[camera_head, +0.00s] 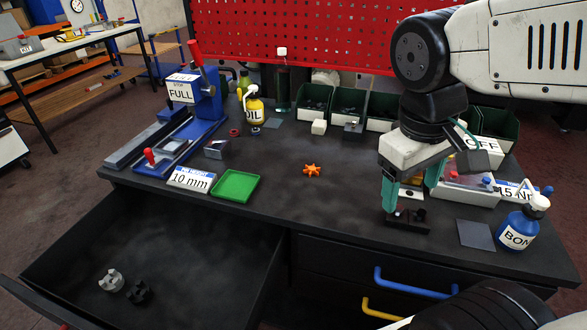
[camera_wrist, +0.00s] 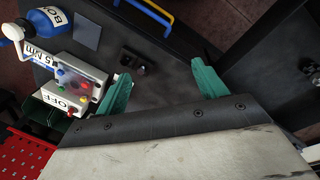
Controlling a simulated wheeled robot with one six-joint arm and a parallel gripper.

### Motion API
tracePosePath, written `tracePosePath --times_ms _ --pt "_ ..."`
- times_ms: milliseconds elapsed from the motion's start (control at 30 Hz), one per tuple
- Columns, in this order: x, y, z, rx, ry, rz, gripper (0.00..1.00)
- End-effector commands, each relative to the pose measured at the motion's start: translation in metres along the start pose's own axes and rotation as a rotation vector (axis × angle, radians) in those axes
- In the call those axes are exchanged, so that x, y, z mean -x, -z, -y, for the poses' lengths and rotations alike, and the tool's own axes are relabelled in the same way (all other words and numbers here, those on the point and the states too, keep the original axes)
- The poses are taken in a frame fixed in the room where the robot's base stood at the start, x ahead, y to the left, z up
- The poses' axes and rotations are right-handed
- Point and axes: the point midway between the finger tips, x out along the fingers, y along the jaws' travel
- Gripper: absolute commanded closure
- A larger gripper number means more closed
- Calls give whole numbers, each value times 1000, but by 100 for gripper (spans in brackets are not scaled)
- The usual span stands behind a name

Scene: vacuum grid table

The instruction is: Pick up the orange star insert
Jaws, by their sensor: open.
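The orange star insert (camera_head: 312,170) lies flat on the dark tabletop near the middle of the head view, with clear surface around it. It does not show in the wrist view. My gripper (camera_head: 411,197) is to the right of the star, above the right part of the table. Its two teal fingers are spread apart, with nothing held between them. The fingers also show in the wrist view (camera_wrist: 161,72), over bare dark tabletop and a small black fixture (camera_wrist: 138,62).
A green tray (camera_head: 235,186) and a 10 mm sign (camera_head: 191,179) stand left of the star. A blue press (camera_head: 195,110) stands farther left. A blue bottle (camera_head: 522,222) is at the right. An open drawer (camera_head: 200,270) holds a grey and a black part.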

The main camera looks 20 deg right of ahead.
Motion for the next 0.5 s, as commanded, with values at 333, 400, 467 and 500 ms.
tracePosePath --times_ms 333,400,467,500 --pt "-34 105 -9 642 -387 280 29" --pt "-43 130 -5 776 -466 331 29" --pt "-52 152 0 892 -534 374 29" --pt "-58 167 6 969 -579 403 29"
